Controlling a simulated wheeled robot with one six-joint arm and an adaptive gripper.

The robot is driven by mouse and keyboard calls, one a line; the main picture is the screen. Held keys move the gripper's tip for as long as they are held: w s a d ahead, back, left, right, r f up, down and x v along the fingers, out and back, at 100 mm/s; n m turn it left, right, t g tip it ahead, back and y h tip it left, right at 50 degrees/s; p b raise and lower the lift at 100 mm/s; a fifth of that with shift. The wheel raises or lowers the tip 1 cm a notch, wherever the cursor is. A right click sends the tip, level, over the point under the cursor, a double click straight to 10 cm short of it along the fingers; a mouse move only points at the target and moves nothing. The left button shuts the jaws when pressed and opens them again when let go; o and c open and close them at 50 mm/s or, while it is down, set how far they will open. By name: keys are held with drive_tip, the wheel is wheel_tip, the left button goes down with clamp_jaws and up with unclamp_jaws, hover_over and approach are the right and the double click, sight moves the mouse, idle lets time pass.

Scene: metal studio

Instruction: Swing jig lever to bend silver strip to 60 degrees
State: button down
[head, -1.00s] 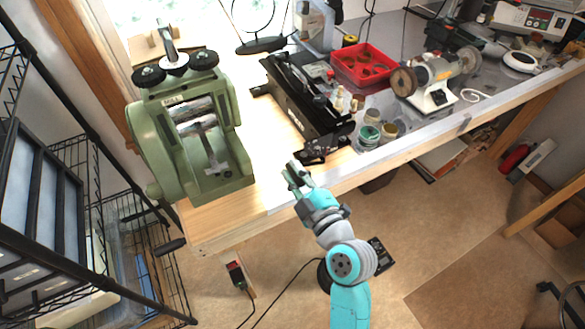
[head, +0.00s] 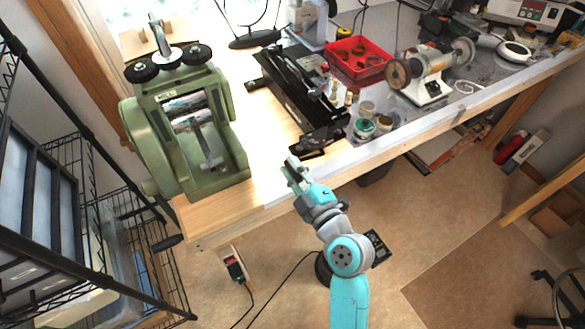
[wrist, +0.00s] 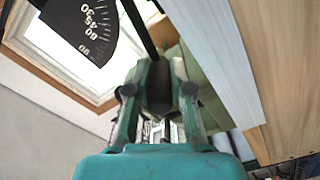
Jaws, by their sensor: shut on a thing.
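My gripper (head: 293,165) is at the front edge of the bench, just left of a small black device (head: 319,141) that looks like the jig. In the wrist view my gripper (wrist: 158,88) is closed around a dark, narrow part, which appears to be the jig lever (wrist: 138,22); the fingers hide much of it. A black angle scale (wrist: 86,24) with white marks 30, 45, 60 and 90 shows at upper left, the lever beside it on the right. I cannot make out the silver strip or its bend angle in either view.
A green rolling mill (head: 190,135) stands left of my gripper. A long black tool (head: 298,85), a red tray (head: 357,58), small jars (head: 364,127) and a bench grinder (head: 430,70) are to the right. Bare wood (head: 255,140) lies between mill and jig.

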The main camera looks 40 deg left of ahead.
drive_tip(key=shift+w+d+f, duration=0.1)
drive_tip(key=shift+w+d, duration=0.05)
drive_tip(key=shift+w, duration=0.2)
drive_tip(key=c, duration=1)
unclamp_jaws()
drive_tip(key=shift+s, duration=0.1)
drive_tip(key=v, duration=1.2)
drive_tip(key=shift+f, duration=0.1)
